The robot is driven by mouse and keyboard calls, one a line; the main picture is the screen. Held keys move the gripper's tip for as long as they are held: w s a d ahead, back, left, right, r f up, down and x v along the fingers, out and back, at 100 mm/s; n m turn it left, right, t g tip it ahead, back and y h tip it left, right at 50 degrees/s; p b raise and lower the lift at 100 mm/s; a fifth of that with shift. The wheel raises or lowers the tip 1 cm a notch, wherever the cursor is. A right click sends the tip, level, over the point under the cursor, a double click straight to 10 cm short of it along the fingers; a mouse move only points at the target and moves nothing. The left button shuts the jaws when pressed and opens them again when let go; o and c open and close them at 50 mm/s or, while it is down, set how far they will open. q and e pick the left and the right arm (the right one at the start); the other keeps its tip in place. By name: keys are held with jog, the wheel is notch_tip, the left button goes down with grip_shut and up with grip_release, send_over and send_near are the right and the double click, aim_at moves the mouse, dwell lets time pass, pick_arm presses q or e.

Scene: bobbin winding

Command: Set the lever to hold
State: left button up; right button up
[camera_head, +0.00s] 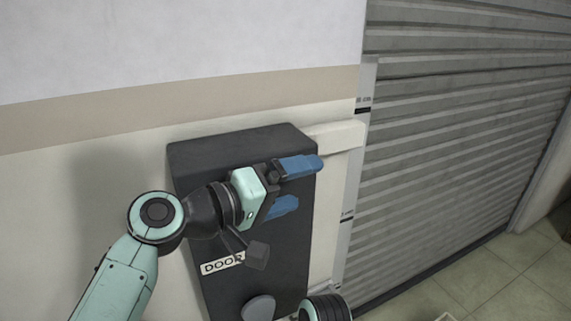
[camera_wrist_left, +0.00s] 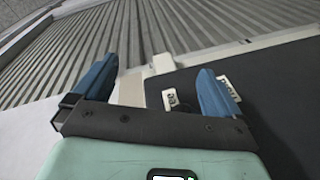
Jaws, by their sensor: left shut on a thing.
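A dark box (camera_head: 220,150) with a DOOR label (camera_head: 223,263) is mounted on the wall, left of the shutter. My left gripper (camera_head: 308,184) is in front of the upper right part of this box, its two blue fingers pointing right. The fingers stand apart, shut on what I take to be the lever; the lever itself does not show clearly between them. In the left wrist view my left gripper (camera_wrist_left: 157,66) has the box face (camera_wrist_left: 270,80) behind its right finger. My right gripper is not in view.
A large grey roller shutter (camera_head: 460,130) fills the right side, with its upright guide rail (camera_head: 350,190) beside the box. A pale bar (camera_head: 335,136) runs from the box to the rail. A grey rounded part (camera_head: 258,308) is low on the box.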

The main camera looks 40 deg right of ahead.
pick_arm(q)
jog(key=shift+s+a+r, duration=0.25)
jog(key=shift+a+r, duration=0.05)
jog(key=shift+r, duration=0.25)
jog(key=shift+w+a+b, duration=0.1)
jog(key=shift+a+b, duration=0.25)
jog(key=shift+b, duration=0.05)
jog(key=shift+c, duration=1.4)
jog(key=shift+a, duration=0.25)
jog(key=shift+o, duration=0.3)
jog(key=shift+a+r+b, duration=0.2)
jog(key=shift+a+b, duration=0.1)
jog(key=shift+a, duration=0.6)
jog(key=shift+a+r+b, duration=0.2)
jog(key=shift+a+b, duration=0.05)
jog(key=shift+a, duration=0.6)
jog(key=a, duration=0.1)
jog(key=s, duration=0.1)
jog(key=a, duration=0.1)
jog(key=shift+s+a+r, duration=0.25)
jog(key=shift+a+r, duration=0.05)
jog(key=shift+r, duration=0.05)
jog(key=shift+c, duration=0.8)
jog(key=shift+a+r, duration=0.1)
jog(key=shift+a, duration=0.15)
jog(key=shift+c, duration=0.7)
jog(key=a+b, duration=0.1)
jog(key=a, duration=0.4)
jog(key=shift+r, duration=0.1)
